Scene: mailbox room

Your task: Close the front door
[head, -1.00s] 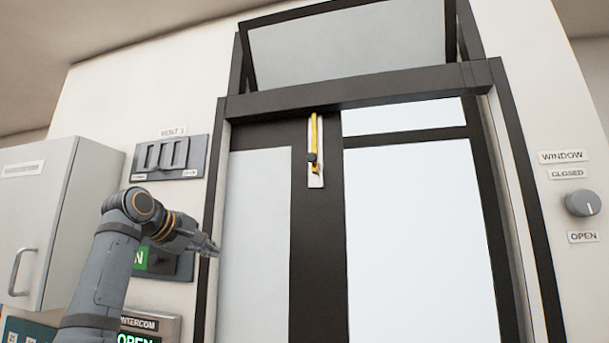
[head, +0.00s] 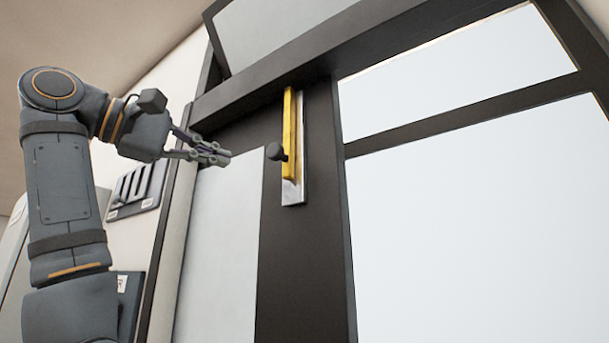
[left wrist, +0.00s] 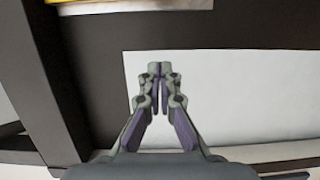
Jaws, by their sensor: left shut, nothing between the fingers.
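The front door shows in the head view as a dark frame (head: 305,255) with a pale panel (head: 222,240) on the left and bright glass on the right. A yellow bar with a dark round knob (head: 277,152) sits on a metal plate high on the dark upright. My left gripper (head: 228,156) is shut and empty, left of the knob and apart from it, in front of the door's upper left part. In the left wrist view my left gripper (left wrist: 156,70) points over the pale panel (left wrist: 240,95). My right gripper is out of view.
A tilted window panel (head: 275,30) stands out above the dark lintel. A grey switch panel (head: 135,190) is on the wall behind my left arm. The space in front of the glass (head: 470,230) is clear.

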